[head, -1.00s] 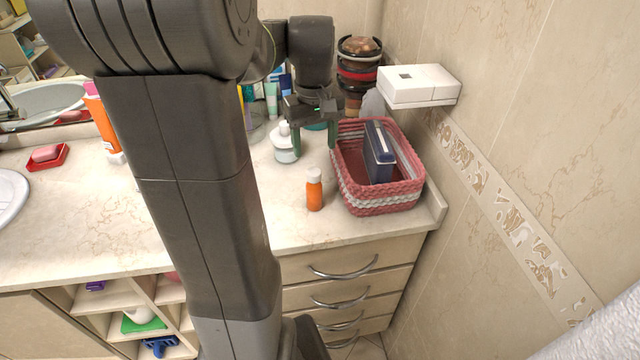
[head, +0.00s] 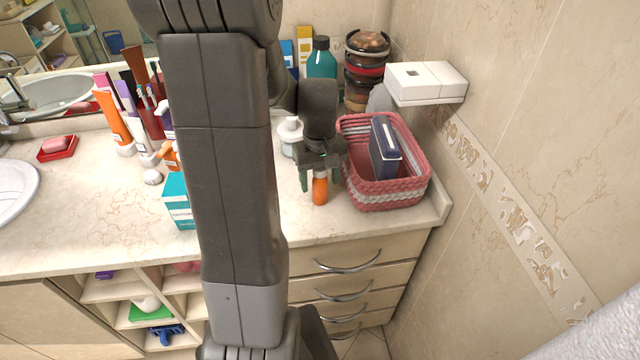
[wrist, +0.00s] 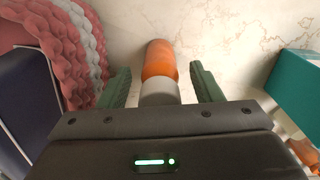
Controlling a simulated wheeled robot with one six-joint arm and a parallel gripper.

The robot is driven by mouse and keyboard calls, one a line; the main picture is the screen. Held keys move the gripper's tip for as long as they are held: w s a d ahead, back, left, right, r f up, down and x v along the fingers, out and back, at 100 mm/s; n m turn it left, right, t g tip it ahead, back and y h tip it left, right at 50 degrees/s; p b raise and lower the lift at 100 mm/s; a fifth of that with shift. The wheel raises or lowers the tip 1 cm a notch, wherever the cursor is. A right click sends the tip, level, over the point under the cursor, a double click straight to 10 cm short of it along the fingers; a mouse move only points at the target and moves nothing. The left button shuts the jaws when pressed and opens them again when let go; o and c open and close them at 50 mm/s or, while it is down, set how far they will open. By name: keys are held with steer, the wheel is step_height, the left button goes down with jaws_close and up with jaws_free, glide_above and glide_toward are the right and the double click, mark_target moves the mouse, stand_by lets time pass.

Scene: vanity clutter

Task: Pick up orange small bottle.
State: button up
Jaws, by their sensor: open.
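The small orange bottle (head: 320,190) stands upright on the counter in the head view, left of the pink woven basket. Its top is partly hidden behind my gripper (head: 321,184). In the wrist view the orange bottle (wrist: 160,62) with its pale cap (wrist: 160,92) shows between the two green fingers of my gripper (wrist: 160,85). The fingers are open, one on each side of the bottle, with a gap on both sides.
The pink and white basket (head: 400,192) holding a dark blue box (head: 384,146) stands close on the right. A white bottle (head: 289,134) stands behind on the left. A teal box (head: 178,203) stands farther left. Bare counter lies in front.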

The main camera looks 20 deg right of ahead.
steer(key=c, duration=1.1)
